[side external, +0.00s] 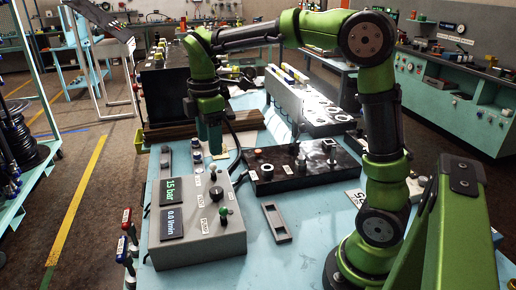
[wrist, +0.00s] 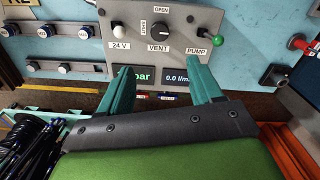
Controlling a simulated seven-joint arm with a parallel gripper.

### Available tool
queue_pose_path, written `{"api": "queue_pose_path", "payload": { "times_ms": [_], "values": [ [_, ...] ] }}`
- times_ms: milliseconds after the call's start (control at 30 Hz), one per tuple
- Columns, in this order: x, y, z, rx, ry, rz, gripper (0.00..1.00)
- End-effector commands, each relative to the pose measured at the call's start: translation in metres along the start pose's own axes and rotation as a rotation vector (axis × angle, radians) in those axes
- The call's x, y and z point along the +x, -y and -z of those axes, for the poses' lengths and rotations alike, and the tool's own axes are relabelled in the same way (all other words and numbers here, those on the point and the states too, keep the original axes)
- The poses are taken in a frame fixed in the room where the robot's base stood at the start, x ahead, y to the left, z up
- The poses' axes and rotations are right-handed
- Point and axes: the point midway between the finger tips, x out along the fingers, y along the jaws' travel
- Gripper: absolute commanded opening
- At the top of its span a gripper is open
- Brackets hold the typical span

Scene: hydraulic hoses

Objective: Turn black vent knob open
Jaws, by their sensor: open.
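The black vent knob (wrist: 162,31) is on the face of a grey control panel (wrist: 115,18), in the wrist view. It has OPEN printed above it, SHUT to its left and VENT below; its exact pointer direction is too small to tell. In the side external view the vent knob (side external: 216,193) is on top of the grey control box (side external: 215,243). My gripper (wrist: 158,72) is open and empty, its two teal fingers apart on either side of the knob's line but short of it. In the side external view my gripper (side external: 213,150) hangs above the box's far end.
A green-tipped pump lever (wrist: 214,41) stands right of the knob, and a 24 V control (wrist: 115,29) sits left. A black fixture block (side external: 300,168) stands right of the box, with a grey frame (side external: 276,222) on the blue bench.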

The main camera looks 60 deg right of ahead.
Motion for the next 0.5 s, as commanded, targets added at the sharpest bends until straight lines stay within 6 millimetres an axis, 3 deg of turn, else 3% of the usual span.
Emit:
{"api": "queue_pose_path", "payload": {
  "times_ms": [500],
  "values": [
    [0.111,0.001,0.000,0.003,0.001,0.005,0.65]
  ]
}}
